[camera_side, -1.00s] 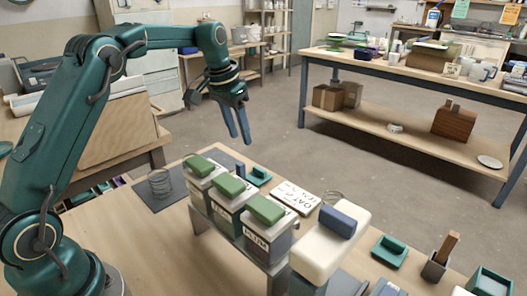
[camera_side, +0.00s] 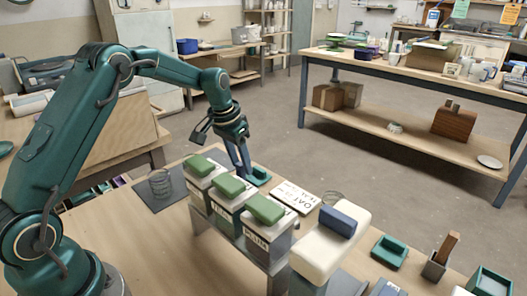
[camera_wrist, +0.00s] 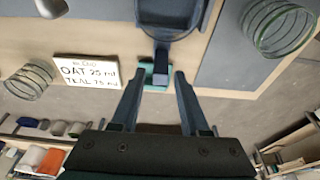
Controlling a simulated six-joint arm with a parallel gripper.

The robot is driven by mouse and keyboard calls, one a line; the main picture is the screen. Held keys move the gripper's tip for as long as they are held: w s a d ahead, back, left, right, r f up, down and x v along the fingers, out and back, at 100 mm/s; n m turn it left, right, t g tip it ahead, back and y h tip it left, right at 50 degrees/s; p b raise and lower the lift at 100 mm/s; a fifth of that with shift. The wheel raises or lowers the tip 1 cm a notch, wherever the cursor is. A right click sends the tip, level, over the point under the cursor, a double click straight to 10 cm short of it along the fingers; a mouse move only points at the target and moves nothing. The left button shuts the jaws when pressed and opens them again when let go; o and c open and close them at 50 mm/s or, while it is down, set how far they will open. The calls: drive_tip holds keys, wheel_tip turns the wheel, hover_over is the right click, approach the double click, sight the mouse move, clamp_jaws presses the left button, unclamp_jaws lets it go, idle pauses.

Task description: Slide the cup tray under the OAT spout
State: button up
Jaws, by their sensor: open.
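The cup tray shows in the wrist view as a dark blue piece (camera_wrist: 168,12) at the top middle, with a round outline on it and a teal end (camera_wrist: 156,76) toward me. In the side view a teal piece (camera_side: 259,177) shows behind the buckets. My gripper (camera_side: 243,172) points down beside it. In the wrist view my gripper (camera_wrist: 159,76) is open, its fingertips on either side of the teal end, with gaps visible. Three boxy buckets with green tops (camera_side: 232,186) stand in a row on a stand.
A card (camera_wrist: 85,72) reads OAT 25 ml and a second line of 75 ml. A cream block with a blue grip (camera_side: 316,248) stands right of the buckets. A dark mat (camera_side: 180,190) lies left.

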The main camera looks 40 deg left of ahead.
clamp_jaws()
drive_tip(key=shift+d, duration=3.9)
drive_tip(key=shift+o, duration=0.2)
unclamp_jaws()
drive_tip(key=w+v, duration=0.1)
drive_tip(key=v, duration=0.5)
drive_tip(key=shift+w+r, duration=0.25)
drive_tip(key=shift+r, duration=0.35)
drive_tip(key=shift+r, duration=0.1)
